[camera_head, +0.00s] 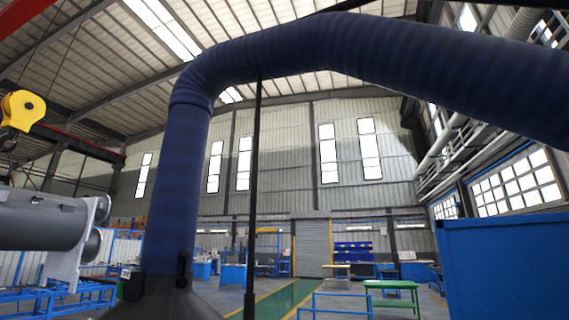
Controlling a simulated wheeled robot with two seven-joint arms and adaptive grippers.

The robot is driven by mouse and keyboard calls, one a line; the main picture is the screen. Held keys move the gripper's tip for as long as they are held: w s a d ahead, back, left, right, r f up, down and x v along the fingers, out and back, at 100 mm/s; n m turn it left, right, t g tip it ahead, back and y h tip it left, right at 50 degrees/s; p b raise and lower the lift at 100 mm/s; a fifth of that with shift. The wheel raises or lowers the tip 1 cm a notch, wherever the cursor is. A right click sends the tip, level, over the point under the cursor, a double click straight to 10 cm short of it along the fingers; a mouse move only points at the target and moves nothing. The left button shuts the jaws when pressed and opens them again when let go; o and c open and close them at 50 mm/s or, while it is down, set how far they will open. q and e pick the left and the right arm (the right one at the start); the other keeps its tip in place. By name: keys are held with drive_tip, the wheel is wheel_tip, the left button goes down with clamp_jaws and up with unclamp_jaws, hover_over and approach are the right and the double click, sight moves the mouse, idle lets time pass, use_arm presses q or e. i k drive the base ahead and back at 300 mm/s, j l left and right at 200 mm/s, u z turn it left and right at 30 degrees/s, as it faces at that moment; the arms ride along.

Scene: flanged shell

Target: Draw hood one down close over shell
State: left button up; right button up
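The hood (172,301) is a dark grey cone at the bottom of the head view, cut off by the lower edge. A thick dark-blue hose (176,185) rises from it, bends at the top and runs off to the right. A dark grey cylinder (40,220) with a pale flange plate (75,245) stands at the left, apparently the shell. The hood is right of the flange and not over the visible cylinder. Neither of my grippers is in view.
A thin black upright rod (252,200) stands right of the hose. A yellow crane hook block (22,110) hangs upper left. Blue frames (60,299) are below the cylinder. A large blue box (505,265) fills the lower right. A green table (391,287) stands farther back.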

sight(147, 296)
drive_tip(key=u, duration=1.35)
